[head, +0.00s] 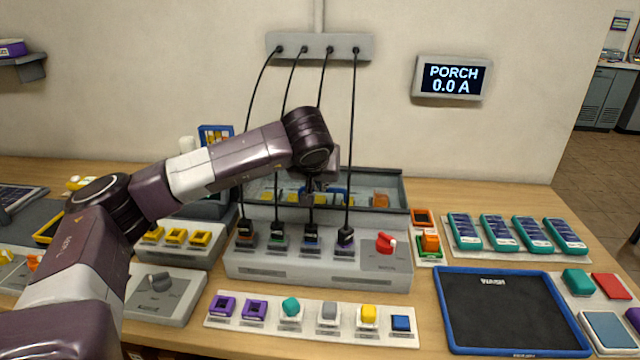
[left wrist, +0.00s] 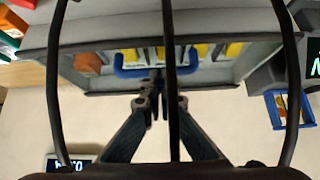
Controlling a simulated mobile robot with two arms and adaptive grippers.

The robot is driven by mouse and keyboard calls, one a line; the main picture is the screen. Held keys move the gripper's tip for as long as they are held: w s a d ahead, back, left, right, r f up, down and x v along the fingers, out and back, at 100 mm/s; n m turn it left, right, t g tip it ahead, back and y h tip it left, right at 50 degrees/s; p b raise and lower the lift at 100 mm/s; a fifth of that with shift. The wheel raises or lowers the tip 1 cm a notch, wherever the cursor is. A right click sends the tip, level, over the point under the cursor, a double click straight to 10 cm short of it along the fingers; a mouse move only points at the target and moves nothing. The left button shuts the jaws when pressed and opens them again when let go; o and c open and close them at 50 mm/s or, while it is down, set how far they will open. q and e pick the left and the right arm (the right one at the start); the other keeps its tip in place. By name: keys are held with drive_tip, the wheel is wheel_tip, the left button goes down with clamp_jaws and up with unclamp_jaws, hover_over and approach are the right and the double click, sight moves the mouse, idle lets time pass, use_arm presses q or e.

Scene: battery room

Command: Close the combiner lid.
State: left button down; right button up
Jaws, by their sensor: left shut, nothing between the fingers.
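The combiner (head: 318,262) is a long grey box in the middle of the table, with several black cables plugged into its top and a red knob at its right. Behind the plugs a grey lid (head: 397,190) stands raised, open. A blue handle (left wrist: 130,70) shows by the lid in the left wrist view, with yellow and orange blocks around it. My left gripper (head: 314,194) is shut and empty in front of the lid, behind the cables; its fingertips (left wrist: 158,102) are near the handle. Whether they touch it cannot be told. My right gripper is not in view.
Cables hang from a wall strip (head: 319,46) down past my left gripper. A strip of coloured blocks (head: 310,316) lies in front of the combiner. A blue-rimmed black mat (head: 510,307) and teal devices (head: 515,232) lie to the right.

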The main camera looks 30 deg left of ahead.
use_arm(q)
wheel_tip(320, 180, up, 5)
drive_tip(key=p, duration=0.4)
drive_tip(key=s+d+f+b, duration=0.1)
drive_tip(key=s+f, duration=0.1)
drive_tip(key=s+d+f+b, duration=0.1)
drive_tip(key=s+f+b, duration=0.1)
drive_tip(key=s, duration=0.1)
drive_tip(key=s+d+f+b, duration=0.1)
drive_tip(key=s+f+b, duration=0.1)
drive_tip(key=s, duration=0.1)
drive_tip(key=shift+d, duration=0.4)
drive_tip(key=shift+s+d+f, duration=0.1)
drive_tip(key=shift+s+d, duration=0.05)
drive_tip(key=shift+s, duration=0.1)
